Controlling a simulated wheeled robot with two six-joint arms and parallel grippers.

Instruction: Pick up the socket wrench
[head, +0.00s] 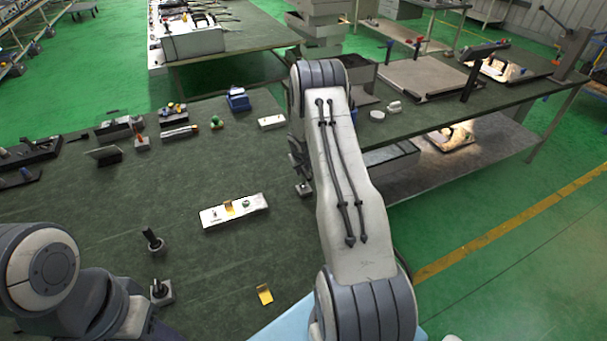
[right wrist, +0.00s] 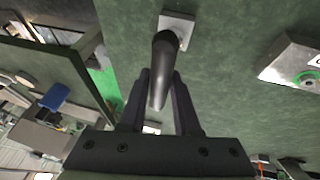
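A dark, upright handle, apparently the socket wrench (right wrist: 163,68), stands on a small pale square base (right wrist: 178,28) in the right wrist view. The base also shows in the head view, just left of my right arm. My right gripper (right wrist: 160,88) is open, its two dark fingers on either side of the handle, whose free end points back toward the camera. In the head view my right gripper (head: 297,165) is partly hidden behind my forearm. My left arm shows at lower left, but its gripper does not.
Two similar small upright tools stand on the green table at front left, one dark-handled (head: 153,241) and one nearer (head: 161,291). A white block (head: 234,211) lies mid-table and a yellow piece (head: 265,294) near the front. Several small parts line the back.

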